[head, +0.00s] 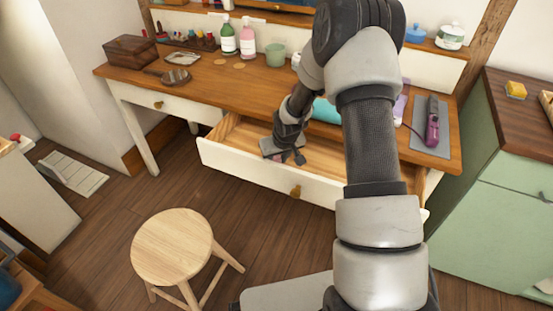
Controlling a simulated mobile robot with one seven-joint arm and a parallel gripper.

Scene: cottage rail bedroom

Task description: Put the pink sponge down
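My gripper (284,155) points down into the open drawer (245,175) of the wooden table, near the drawer's front edge. A small dull-pink patch shows between and behind the fingers, and it may be the pink sponge. It is too small and covered to be sure, and I cannot see whether the fingers are closed on it or apart. No other pink sponge shows clearly. My arm hides the drawer's right part and part of the tabletop.
The drawer is pulled out with bare wood visible inside. On the table (215,85) stand a green bottle (228,38), a pink bottle (247,40), a green cup (275,54) and a wooden box (130,50). A stool (172,246) stands in front. A green cabinet (500,200) is at right.

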